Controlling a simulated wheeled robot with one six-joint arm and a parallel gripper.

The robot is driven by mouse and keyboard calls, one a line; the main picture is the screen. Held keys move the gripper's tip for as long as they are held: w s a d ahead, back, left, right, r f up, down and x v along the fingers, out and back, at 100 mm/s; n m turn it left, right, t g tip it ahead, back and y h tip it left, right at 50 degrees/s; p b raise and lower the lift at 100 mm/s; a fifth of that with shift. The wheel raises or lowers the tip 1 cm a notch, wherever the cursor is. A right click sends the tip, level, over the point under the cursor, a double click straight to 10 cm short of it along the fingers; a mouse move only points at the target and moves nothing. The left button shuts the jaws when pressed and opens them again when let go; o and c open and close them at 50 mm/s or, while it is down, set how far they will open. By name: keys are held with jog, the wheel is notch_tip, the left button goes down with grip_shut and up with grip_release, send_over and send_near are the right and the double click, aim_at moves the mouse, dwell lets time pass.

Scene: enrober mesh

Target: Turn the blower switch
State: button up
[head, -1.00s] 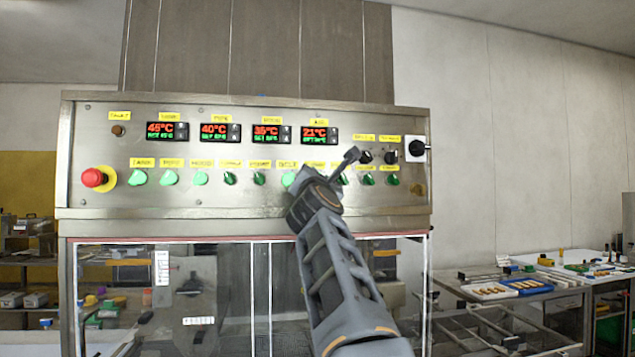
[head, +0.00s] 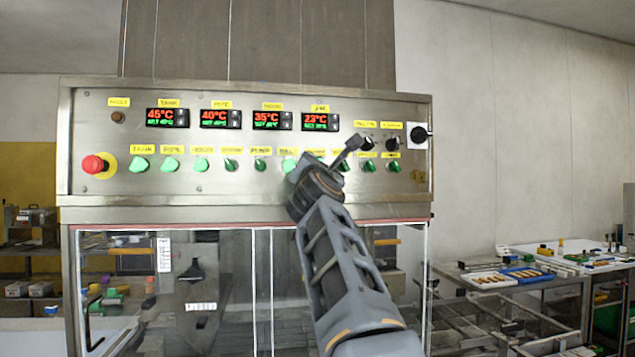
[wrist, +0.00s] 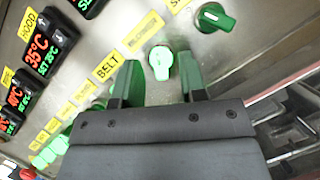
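In the wrist view a green knob (wrist: 160,62) with a pale front stands between the fingers of my gripper (wrist: 159,68). A yellow label (wrist: 142,31) above it is blurred, seemingly reading BLOWER. The finger on the left lies near the BELT label (wrist: 110,68). My gripper is open around the knob, with a visible gap on both sides; I cannot tell how deep the fingers reach. In the head view my wrist covers this part of the knob row on the steel control panel (head: 240,185), so the blower knob is hidden.
A neighbouring green knob (wrist: 214,18) is to the right of the fingers. A red emergency stop (head: 94,164) is at the panel's left end. Black knobs (head: 418,134) are at upper right. Temperature displays (head: 220,118) line the top. Glass doors are below; a cluttered table (head: 520,280) is at right.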

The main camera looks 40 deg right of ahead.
jog(key=b+v, duration=0.4)
jog(key=v, duration=0.8)
jog(key=shift+s+a, duration=0.15)
jog(key=shift+s, duration=0.1)
jog(key=shift+f, duration=0.1)
jog(key=w+a+f+n+y+p, duration=0.1)
jog(key=w+a+f+n+y, duration=0.35)
jog(key=n, duration=0.75)
jog(key=w+a+f+n+y, duration=0.2)
jog(key=a+f+n+y, duration=0.2)
jog(key=f+n+y, duration=0.5)
jog(key=w+a+f+n+y+p, duration=0.1)
jog(key=w+a+f+n+y, duration=0.25)
jog(key=n, duration=1.05)
jog(key=s+a+f+n+g+p, duration=0.1)
jog(key=s+f+n+g, duration=0.15)
jog(key=f, duration=0.35)
jog(key=s+a+f+n+g+h+p, duration=0.1)
jog(key=s+f+n+g, duration=0.2)
jog(key=f, duration=0.4)
jog(key=s+a+f+n+g+p, duration=0.1)
jog(key=f+n+g, duration=0.25)
jog(key=f, duration=0.25)
jog(key=s+f+n+g+h+p, duration=0.2)
jog(key=s+f+n+g+p, duration=0.2)
jog(key=s+f+n, duration=0.2)
jog(key=shift+s+f+g+h, duration=0.3)
jog(key=shift+s+f, duration=1.1)
jog(key=shift+s, duration=1)
